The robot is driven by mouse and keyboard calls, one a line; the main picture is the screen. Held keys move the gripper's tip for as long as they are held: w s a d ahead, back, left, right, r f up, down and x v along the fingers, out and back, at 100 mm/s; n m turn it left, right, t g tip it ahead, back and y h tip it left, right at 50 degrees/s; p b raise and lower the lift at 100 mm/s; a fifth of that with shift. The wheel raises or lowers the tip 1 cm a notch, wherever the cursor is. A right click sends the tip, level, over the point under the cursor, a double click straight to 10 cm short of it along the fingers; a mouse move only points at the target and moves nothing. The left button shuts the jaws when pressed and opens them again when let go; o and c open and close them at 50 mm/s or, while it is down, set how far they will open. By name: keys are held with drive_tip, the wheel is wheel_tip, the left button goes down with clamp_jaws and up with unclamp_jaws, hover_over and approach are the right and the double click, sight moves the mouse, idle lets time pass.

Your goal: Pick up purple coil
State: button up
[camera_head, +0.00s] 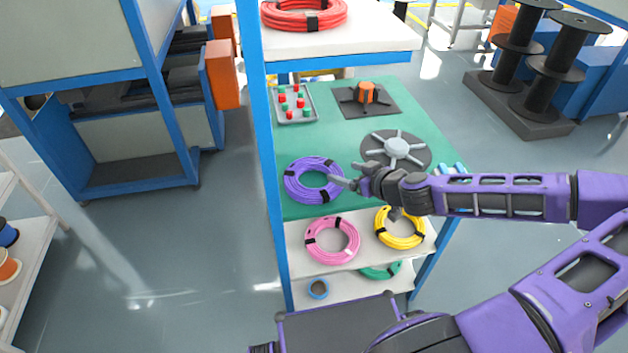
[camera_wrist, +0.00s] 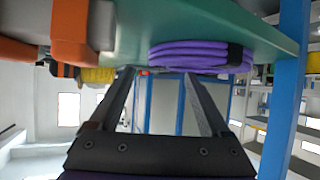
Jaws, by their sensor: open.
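The purple coil (camera_head: 313,181), bound with black bands, lies flat on the green tabletop (camera_head: 330,134) of a blue-framed rack, near its left front corner. In the wrist view the purple coil (camera_wrist: 200,55) shows edge-on at the top, beyond and above the fingers. My gripper (camera_head: 345,181) is at the right edge of the coil in the head view; whether it touches cannot be told. In the wrist view my gripper (camera_wrist: 162,85) has its two fingers apart with nothing between them.
A grey reel (camera_head: 397,147), a tray of red and green pieces (camera_head: 295,104) and an orange part on a dark plate (camera_head: 366,94) share the tabletop. Pink (camera_head: 332,240) and yellow (camera_head: 399,228) coils lie on the shelf below. A blue post (camera_head: 262,130) stands left of the coil.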

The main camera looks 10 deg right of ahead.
sight(335, 169)
drive_tip(key=shift+b+x, duration=0.4)
drive_tip(key=shift+x, duration=2.35)
clamp_jaws()
